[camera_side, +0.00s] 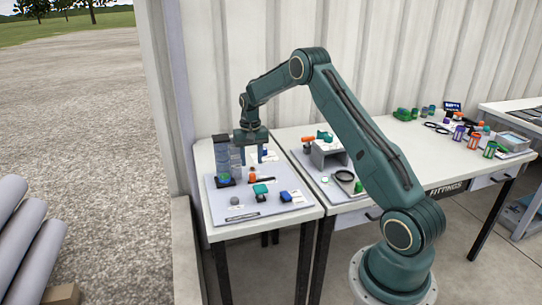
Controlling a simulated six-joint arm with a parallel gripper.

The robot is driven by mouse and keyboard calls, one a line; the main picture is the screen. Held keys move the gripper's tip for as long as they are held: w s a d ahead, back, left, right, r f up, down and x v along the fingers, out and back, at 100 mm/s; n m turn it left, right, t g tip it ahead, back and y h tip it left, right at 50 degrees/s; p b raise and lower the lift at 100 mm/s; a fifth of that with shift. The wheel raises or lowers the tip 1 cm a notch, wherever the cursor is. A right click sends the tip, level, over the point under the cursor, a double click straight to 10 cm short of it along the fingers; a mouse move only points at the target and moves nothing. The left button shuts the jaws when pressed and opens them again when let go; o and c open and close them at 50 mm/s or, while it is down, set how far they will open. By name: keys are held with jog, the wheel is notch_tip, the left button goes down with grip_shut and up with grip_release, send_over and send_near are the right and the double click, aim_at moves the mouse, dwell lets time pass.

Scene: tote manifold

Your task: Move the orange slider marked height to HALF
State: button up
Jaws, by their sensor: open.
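A grey panel (222,205) lies on the left white table. A small orange part (252,174) stands toward its back, near the clear column. It may be the orange slider; its marking and any HALF mark are too small to read. My gripper (251,160) points down over the back of the panel, close above the orange part. Its two fingers are apart, with nothing seen held between them. I cannot tell whether they touch the orange part.
A clear column (222,160) with green and blue at its base stands just left of my gripper. Another panel with a grey housing (327,155) is to the right.

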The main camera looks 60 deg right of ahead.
aim_at(252, 174)
jog(key=shift+f, duration=2.95)
grip_shut()
